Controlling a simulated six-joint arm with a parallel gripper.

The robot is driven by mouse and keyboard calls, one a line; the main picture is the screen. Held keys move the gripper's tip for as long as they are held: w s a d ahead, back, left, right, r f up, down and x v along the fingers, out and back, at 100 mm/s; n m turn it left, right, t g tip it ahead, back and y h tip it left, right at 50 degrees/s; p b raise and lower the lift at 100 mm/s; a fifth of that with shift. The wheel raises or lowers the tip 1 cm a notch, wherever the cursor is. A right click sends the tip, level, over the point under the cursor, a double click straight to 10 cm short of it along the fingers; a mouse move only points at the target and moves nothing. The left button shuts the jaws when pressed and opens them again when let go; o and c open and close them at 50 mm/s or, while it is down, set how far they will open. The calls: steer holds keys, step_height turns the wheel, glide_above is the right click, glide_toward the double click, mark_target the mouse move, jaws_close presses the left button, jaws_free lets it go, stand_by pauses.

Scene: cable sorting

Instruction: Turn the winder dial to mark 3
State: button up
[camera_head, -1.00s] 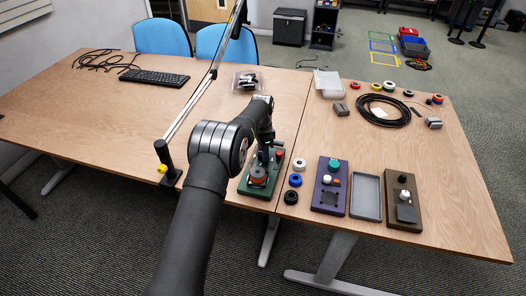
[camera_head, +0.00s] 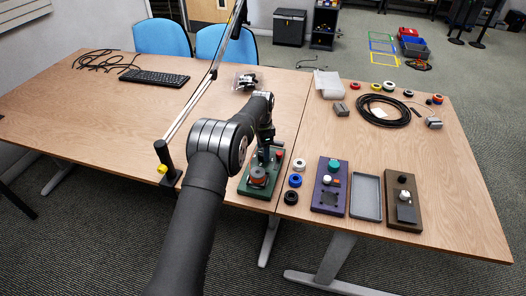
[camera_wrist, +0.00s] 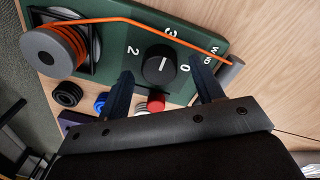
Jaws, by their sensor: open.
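The green winder board (camera_head: 244,188) sits near the front edge of the table in the head view, partly behind my arm. In the wrist view the winder board (camera_wrist: 109,55) carries a black round dial (camera_wrist: 152,75) with a short white line on its top. Marks 0, 2 and 3 show around it; a mark 1 is not visible. I cannot tell which end of the line is the pointer. My gripper (camera_wrist: 160,72) is open, one finger on each side of the dial, with visible gaps. Contact is not evident. In the head view the dial cannot be made out.
An orange cable (camera_wrist: 110,19) runs from a grey spool (camera_wrist: 52,50) across the board's far side. A red button or cap (camera_wrist: 156,102) lies beyond the fingers. White, blue and black rings (camera_head: 296,180) stand right of the winder, then a purple board (camera_head: 325,203) and grey tray (camera_head: 366,197).

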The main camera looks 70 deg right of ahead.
mark_target(262, 151)
step_height(262, 151, up, 16)
steer(key=shift+w+d, duration=0.2)
steer(key=shift+d, duration=0.05)
steer(key=shift+f, duration=0.1)
steer(key=f, duration=1.7)
steer(key=shift+s+a+f, duration=0.15)
steer(key=shift+s+a, duration=0.1)
steer(key=shift+a, duration=0.05)
steer(key=shift+f, duration=0.15)
steer(key=shift+r+n, duration=0.2)
steer(key=shift+n, duration=0.6)
steer(key=n, duration=0.7)
steer(key=shift+a, duration=0.1)
steer(key=n, duration=0.4)
steer(key=shift+n+h, duration=0.3)
steer(key=n, duration=0.4)
steer(key=shift+n, duration=0.3)
stand_by(0.6)
